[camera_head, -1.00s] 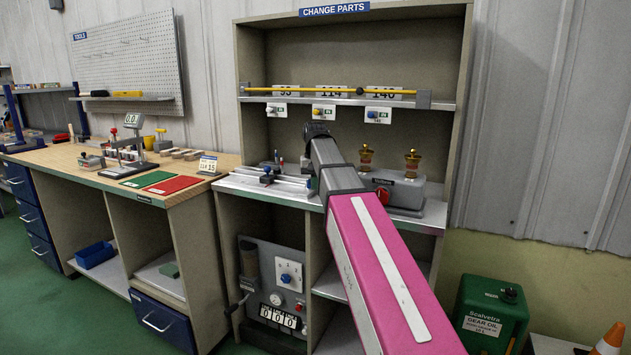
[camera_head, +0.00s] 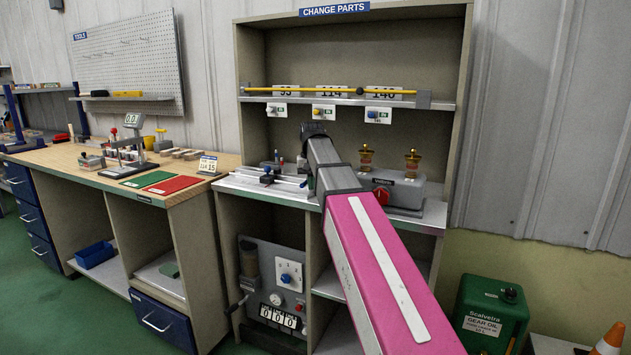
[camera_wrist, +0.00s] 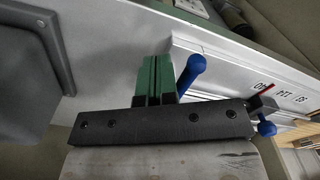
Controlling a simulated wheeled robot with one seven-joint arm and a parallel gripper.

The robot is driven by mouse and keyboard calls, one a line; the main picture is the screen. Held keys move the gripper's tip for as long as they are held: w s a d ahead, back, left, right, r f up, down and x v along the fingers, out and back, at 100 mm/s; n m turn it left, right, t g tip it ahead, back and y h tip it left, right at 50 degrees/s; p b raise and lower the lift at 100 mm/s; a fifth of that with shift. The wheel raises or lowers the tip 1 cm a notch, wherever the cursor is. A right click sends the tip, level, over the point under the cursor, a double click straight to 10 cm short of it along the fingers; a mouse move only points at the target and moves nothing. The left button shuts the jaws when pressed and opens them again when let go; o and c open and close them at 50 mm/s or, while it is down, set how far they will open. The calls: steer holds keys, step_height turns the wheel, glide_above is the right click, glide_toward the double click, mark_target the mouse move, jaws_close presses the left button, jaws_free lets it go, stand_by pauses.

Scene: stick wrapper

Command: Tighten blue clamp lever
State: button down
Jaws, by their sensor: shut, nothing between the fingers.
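A blue lever (camera_wrist: 192,72) with a rounded end stands at an angle close to the right side of my gripper in the wrist view. Its lower end is hidden behind the dark bar. My gripper (camera_wrist: 157,72) has green fingers closed together, with nothing between them. I cannot tell whether they touch the lever. A smaller blue knob (camera_wrist: 266,128) shows farther right, beside a red pointer and printed scale numbers. In the head view, a blue-topped part (camera_head: 267,179) sits on the pale bench top (camera_head: 240,187); my arm hides most of the gripper area.
A grey unit (camera_head: 405,190) with a red knob and two brass-coloured fittings stands right of my arm. A shelf (camera_head: 300,101) with a yellow rod is above. A wooden bench (camera_head: 115,180) with tools stands to the left. A green oil can (camera_head: 490,312) is on the right.

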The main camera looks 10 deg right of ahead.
step_height(320, 180, up, 7)
stand_by(0.8)
steer(key=shift+f, duration=0.1)
